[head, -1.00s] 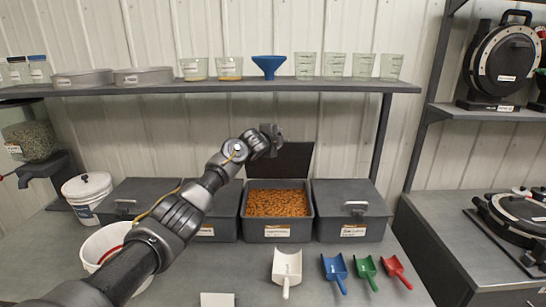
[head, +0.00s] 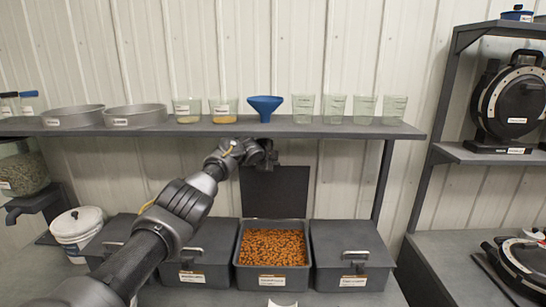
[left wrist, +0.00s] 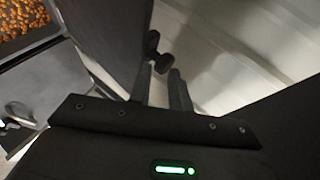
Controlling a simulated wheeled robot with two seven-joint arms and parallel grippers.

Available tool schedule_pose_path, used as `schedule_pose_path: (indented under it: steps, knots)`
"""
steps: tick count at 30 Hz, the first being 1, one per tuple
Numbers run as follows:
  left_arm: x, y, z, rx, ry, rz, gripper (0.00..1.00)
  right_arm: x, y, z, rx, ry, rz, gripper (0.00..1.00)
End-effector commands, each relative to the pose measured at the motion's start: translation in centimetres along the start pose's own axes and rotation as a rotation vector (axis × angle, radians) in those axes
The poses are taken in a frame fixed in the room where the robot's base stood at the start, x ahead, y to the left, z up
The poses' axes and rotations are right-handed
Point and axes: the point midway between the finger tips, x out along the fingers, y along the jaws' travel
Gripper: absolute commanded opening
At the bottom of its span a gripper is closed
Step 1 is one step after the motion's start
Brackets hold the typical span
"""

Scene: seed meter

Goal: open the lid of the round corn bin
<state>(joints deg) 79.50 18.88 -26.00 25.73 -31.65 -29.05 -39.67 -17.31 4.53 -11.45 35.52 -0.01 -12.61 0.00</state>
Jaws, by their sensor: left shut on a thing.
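The corn bin (head: 272,279) is a dark grey box filled with orange-brown kernels (head: 272,247), in the middle of the row in the head view. Its dark lid (head: 274,195) stands about upright at the bin's rear edge. My left gripper (head: 267,160) is at the lid's top edge, shut on the lid's handle; the arm hides part of that spot. In the left wrist view the two fingers (left wrist: 162,88) are close beside the dark handle (left wrist: 154,52), with the lid panel (left wrist: 105,40) to their left. My right gripper is not in view.
Closed bins with handles stand left (head: 205,258) and right (head: 352,258) of the open one. Just above the lid runs a shelf (head: 340,131) with beakers, a blue funnel (head: 265,106) and round pans. A white bucket (head: 78,230) stands at left.

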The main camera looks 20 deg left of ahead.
Motion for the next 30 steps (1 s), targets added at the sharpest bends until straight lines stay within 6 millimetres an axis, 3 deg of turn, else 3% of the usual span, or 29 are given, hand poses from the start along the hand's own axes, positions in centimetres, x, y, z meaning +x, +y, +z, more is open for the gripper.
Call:
schedule_pose_path:
  steps: [1, 7, 8, 13, 30]
  knots:
    - [0.28, 1.39, 0.11, 0.007, -0.005, 0.037, 0.0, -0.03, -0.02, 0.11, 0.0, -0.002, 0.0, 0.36]
    - [0.13, 1.39, 0.48, 0.005, -0.009, 0.037, 0.0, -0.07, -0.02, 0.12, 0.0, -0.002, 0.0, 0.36]
    - [0.11, 1.38, 0.53, 0.005, -0.009, 0.036, 0.23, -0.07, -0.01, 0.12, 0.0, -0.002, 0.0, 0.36]
    - [0.03, 1.35, 0.74, 0.004, -0.011, 0.035, 0.44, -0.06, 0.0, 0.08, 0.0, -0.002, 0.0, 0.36]
    - [-0.01, 1.23, 0.65, 0.005, -0.009, 0.031, 0.44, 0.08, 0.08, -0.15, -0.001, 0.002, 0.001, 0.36]
